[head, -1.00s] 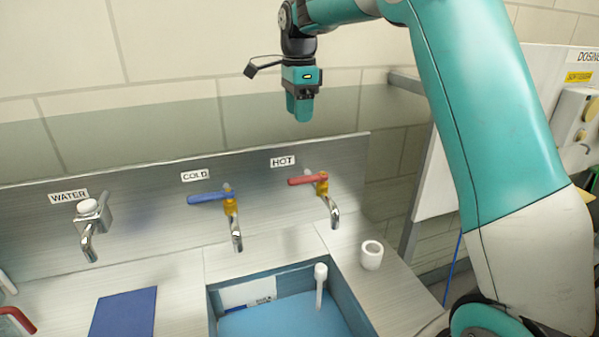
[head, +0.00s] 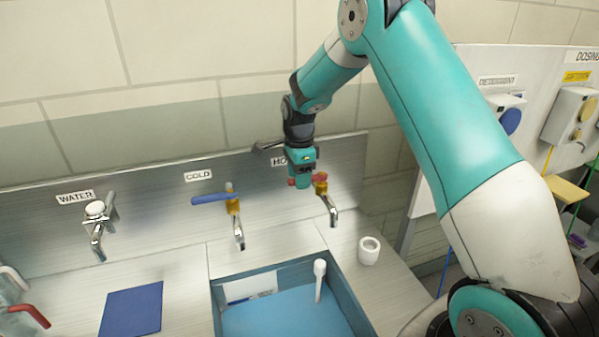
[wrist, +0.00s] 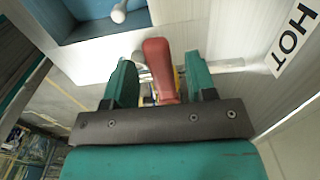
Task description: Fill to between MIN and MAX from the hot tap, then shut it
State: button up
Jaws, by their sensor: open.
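The hot tap (head: 333,212) is on the steel back panel, right of the cold tap, under the partly hidden HOT label. Its red lever (wrist: 158,65) lies between the two spread fingers of my gripper (wrist: 160,82) in the wrist view. In the head view my gripper (head: 300,182) hides the middle of the lever. My gripper is open, and I cannot tell whether a finger touches the lever. The blue basin (head: 352,300) below has a white plate (head: 250,288) on its inner wall; its markings are too small to read. No stream shows under the spout.
The cold tap (head: 235,222) with a blue lever and the water tap (head: 97,230) stand to the left. A white cup (head: 369,250) stands right of the basin, and a white upright rod (head: 319,280) is in it. A blue mat (head: 132,310) lies on the left counter.

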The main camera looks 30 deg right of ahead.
jog(key=shift+f, duration=0.1)
grip_shut()
jog(key=shift+s+n+b, duration=0.55)
jog(key=shift+n+b, duration=0.1)
jog(key=shift+n, duration=0.25)
jog(key=shift+s+n, duration=0.45)
jog(key=shift+n, duration=0.45)
grip_release()
notch_tip(320, 180, up, 18)
jog(key=b, duration=0.4)
jog(key=shift+f, duration=0.2)
